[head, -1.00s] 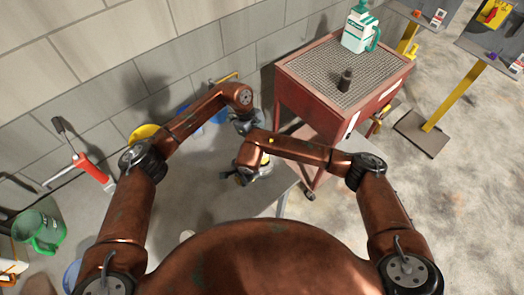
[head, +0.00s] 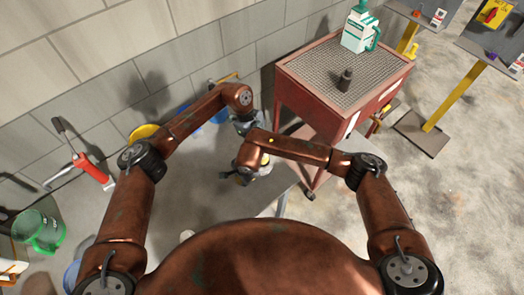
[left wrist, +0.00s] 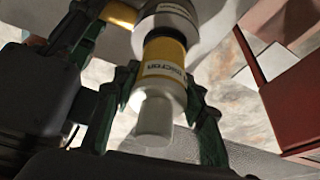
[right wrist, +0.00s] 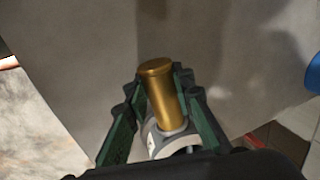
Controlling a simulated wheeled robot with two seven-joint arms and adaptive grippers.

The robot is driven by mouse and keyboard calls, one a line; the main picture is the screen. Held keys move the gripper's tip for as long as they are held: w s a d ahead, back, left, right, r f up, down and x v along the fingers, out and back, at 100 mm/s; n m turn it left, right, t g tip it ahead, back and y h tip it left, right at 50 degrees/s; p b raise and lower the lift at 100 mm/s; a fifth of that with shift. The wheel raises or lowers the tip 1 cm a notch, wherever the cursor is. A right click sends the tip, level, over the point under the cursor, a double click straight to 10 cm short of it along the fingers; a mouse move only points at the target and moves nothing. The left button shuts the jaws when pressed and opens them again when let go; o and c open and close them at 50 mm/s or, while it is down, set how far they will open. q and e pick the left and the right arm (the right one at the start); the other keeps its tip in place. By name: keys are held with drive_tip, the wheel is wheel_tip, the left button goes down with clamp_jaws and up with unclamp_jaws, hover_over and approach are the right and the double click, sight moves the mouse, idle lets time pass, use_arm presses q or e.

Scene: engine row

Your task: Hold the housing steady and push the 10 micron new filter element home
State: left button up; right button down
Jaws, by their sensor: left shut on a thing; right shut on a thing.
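A white cylindrical body with a yellow lettered band (left wrist: 163,62), which looks like the housing, sits between the green fingers of my left gripper (left wrist: 160,90). My left gripper is shut on it. A plain brass-coloured cylinder (right wrist: 161,88), which looks like the filter element, stands between the green fingers of my right gripper (right wrist: 160,78), which is shut on it. Its lower end meets a pale grey-white part (right wrist: 160,140); how deep it sits is hidden. In the head view my left gripper (head: 246,122) is just above my right gripper (head: 241,177), and the arms mostly hide both parts.
A red cart (head: 303,120) with a mesh top stands right of the grippers. It carries a dark small part (head: 345,80) and a white-green jug (head: 357,30). A block wall (head: 160,60) is close behind. A green bucket (head: 38,230) is at left. Open floor lies at right.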

use_arm(q)
drive_tip(key=shift+f, duration=2)
drive_tip(key=o, duration=1.3)
drive_tip(key=shift+f, duration=0.15)
drive_tip(key=shift+o, duration=0.2)
drive_tip(key=v, duration=1.2)
